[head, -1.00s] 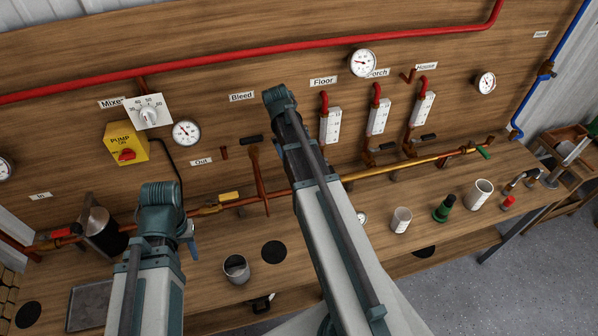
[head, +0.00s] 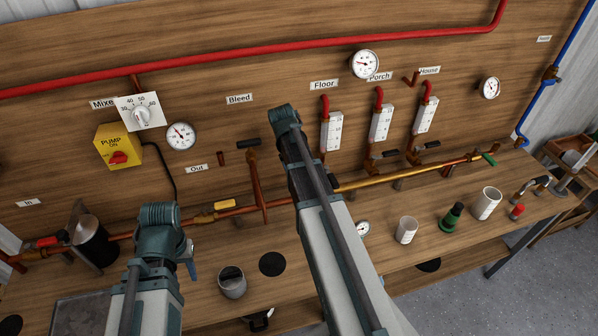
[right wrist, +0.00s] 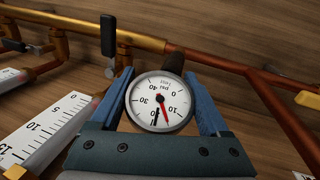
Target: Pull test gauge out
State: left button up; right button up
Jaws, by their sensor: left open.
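The test gauge (right wrist: 160,101) is a round white dial with a black and a red needle. It shows upside down in the right wrist view, its dark stem pointing at the copper pipe. My right gripper (right wrist: 160,88) has its blue fingers close against both sides of the gauge and looks shut on it. Whether the stem still joins the pipe, I cannot tell. In the head view my right arm hides that gripper and gauge. My left gripper (head: 190,268) is open and mostly hidden behind its own arm, above the bench at the left.
The copper pipe (head: 400,178) runs along the panel, with flow meters (head: 381,122) above it. A small gauge (head: 362,228), a white cup (head: 407,230), a green-black item (head: 452,217) and a larger cup (head: 486,204) stand on the bench. A metal cup (head: 232,283) is near my left arm.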

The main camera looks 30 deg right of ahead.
jog(key=c, duration=1)
jog(key=shift+r+p, duration=1.15)
jog(key=shift+r+p, duration=1.4)
notch_tip(320, 180, up, 3)
jog(key=p, duration=0.3)
dwell(0.3)
